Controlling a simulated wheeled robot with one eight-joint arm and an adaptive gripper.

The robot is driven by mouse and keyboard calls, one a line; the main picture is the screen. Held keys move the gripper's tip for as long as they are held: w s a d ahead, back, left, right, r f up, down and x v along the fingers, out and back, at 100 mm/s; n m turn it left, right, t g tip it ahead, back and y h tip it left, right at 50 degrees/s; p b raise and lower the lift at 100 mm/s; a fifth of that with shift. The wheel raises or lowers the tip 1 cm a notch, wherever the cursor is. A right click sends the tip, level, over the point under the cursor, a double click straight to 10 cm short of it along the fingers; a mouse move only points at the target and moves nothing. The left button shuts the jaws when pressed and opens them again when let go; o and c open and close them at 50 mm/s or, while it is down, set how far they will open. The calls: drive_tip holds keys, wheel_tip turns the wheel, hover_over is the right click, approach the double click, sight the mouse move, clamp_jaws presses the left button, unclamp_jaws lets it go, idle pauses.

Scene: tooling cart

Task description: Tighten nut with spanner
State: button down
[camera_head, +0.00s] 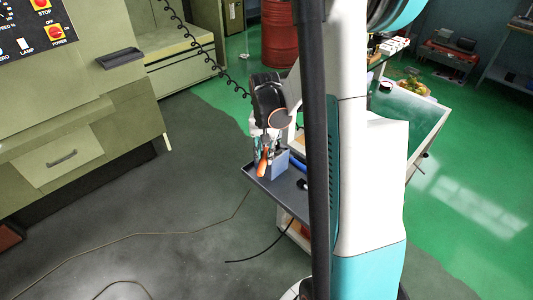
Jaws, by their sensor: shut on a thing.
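My gripper (266,143) is small in the head view and points down over the tooling cart (293,191), beside a blue-grey bin. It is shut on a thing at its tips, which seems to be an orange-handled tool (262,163). The tool hangs or stands steeply at the front of the bin. I cannot tell whether it touches the bin, or whether it is the spanner. No nut can be made out in this view. My own column and arm hide the right part of the cart.
The blue-grey bin (282,163) stands on the cart. A green machine with a control panel (35,28) fills the left. A red drum (279,33) stands at the back. A glass-topped table (408,113) is on the right. Thin cables (150,233) lie on the open grey floor.

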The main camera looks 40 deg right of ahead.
sight(260, 172)
drive_tip(key=shift+s+a+b, duration=0.15)
drive_tip(key=shift+s+a, duration=1.05)
drive_tip(key=shift+a, duration=0.3)
drive_tip(key=shift+s+a+b, duration=0.15)
drive_tip(key=shift+s+a, duration=1)
drive_tip(key=shift+a, duration=0.3)
drive_tip(key=shift+r, duration=0.1)
drive_tip(key=shift+r+p, duration=1.4)
drive_tip(key=shift+r, duration=0.6)
drive_tip(key=shift+s+f, duration=0.1)
